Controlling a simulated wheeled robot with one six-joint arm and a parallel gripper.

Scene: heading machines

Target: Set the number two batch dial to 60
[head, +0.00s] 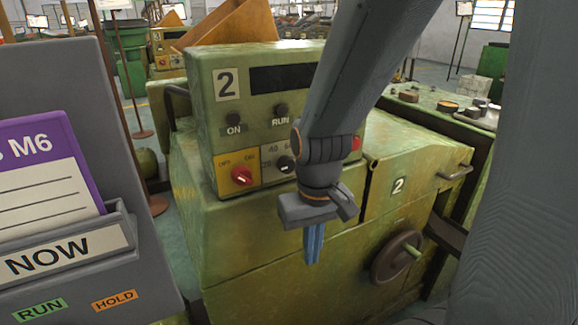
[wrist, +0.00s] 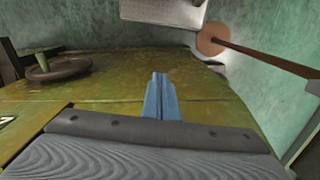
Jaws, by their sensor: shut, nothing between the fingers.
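The number two machine (head: 250,245) is a worn green housing with a "2" plate on its control panel. The batch dial (head: 285,164) is a black knob with a white mark on a grey plate, right of the red knob. Part of its scale shows, including "40"; my arm hides some of the plate's right side, and I cannot read the setting for sure. My gripper (head: 314,244) has blue fingers, shut and empty, pointing down in front of the machine, below and right of the dial. In the wrist view the shut fingers (wrist: 161,98) show over the green housing; the dial is not seen there.
A red selector knob (head: 241,175) sits left of the dial, with ON and RUN buttons above. A handwheel (head: 397,257) and a door handle (head: 455,172) stick out at the right. A grey card holder (head: 70,255) stands close at the left.

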